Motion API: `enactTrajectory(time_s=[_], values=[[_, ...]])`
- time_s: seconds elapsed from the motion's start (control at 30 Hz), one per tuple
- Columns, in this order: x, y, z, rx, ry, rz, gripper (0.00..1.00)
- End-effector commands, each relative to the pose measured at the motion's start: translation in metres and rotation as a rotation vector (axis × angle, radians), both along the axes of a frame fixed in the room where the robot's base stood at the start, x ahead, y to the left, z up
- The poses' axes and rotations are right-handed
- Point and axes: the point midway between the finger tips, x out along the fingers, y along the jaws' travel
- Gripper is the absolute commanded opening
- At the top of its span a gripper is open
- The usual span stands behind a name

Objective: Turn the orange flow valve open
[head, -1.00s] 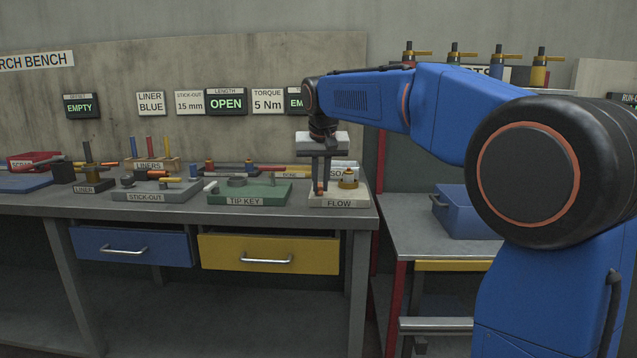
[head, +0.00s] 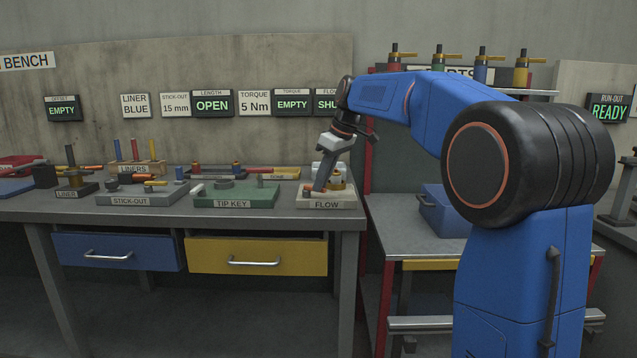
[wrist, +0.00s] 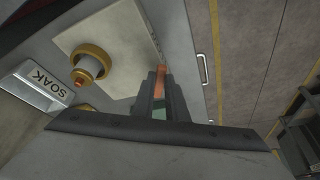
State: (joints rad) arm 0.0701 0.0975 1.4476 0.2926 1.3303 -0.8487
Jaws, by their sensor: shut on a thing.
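The pale block labelled FLOW (head: 326,204) sits at the right end of the bench top. My gripper (head: 316,189) reaches down to it, tilted, with its fingers leaning to the lower left. In the wrist view my gripper (wrist: 160,100) is shut on an orange piece, the flow valve's handle (wrist: 161,80), which shows between the fingers. The rest of the valve is hidden by the fingers.
The green TIP KEY block (head: 237,196) lies left of the FLOW block. A SOAK tray (wrist: 45,82) is close by in the wrist view. The bench's right edge is near, with a lower side table (head: 400,235) and blue bin (head: 443,211) beyond.

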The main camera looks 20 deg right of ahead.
Motion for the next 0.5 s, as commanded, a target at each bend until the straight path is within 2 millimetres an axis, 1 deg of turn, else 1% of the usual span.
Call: enactTrajectory(time_s=[0.2,0.5], values=[[0.009,-0.008,0.000,-0.001,0.000,0.195,0.00],[0.018,-0.013,0.000,-0.001,0.000,0.404,0.00]])
